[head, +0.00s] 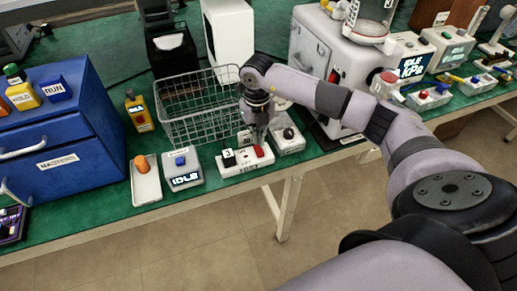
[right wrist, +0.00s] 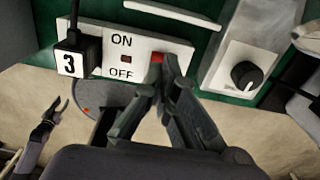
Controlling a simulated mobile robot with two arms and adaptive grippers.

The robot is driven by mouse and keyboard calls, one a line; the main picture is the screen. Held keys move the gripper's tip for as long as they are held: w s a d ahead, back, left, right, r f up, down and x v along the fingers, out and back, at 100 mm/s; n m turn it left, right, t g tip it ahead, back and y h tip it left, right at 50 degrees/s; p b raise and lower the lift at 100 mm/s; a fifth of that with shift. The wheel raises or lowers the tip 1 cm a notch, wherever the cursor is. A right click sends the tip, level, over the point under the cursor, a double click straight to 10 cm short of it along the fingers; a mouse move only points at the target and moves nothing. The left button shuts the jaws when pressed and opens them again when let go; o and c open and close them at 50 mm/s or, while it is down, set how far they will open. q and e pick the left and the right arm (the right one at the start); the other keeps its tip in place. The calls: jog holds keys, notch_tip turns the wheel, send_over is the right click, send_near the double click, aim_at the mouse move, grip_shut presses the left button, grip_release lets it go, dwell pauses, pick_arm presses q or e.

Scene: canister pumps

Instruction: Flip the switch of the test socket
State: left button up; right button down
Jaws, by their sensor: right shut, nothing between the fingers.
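The test socket (head: 234,166) is a white block near the front edge of the green table in the head view. A black plug marked 3 (head: 228,157) sits in its left part, and a red switch (head: 257,152) is at its right. In the right wrist view the socket (right wrist: 190,54) shows ON and OFF labels with a small dark red window (right wrist: 125,59) between them. My right gripper (right wrist: 161,62) is shut and empty, its fingertips over the red switch (right wrist: 157,57) and partly hiding it. I cannot tell whether they touch. My left gripper is not in the head view.
A box with a black knob (head: 289,133) stands just right of the socket. An IDLE box with a blue button (head: 181,162) stands to its left. A wire basket (head: 185,125) is behind. The table's front edge is close.

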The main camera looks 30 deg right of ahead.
aim_at(257, 147)
jog(key=shift+s+f+b, duration=0.1)
jog(key=shift+f+b, duration=0.8)
jog(key=shift+f, duration=0.3)
dwell(0.9)
jog(key=shift+r+p, duration=0.7)
jog(key=shift+r, duration=0.1)
jog(key=shift+r+p, duration=1.8)
jog(key=shift+r, duration=0.95)
jog(key=shift+a+f, duration=0.1)
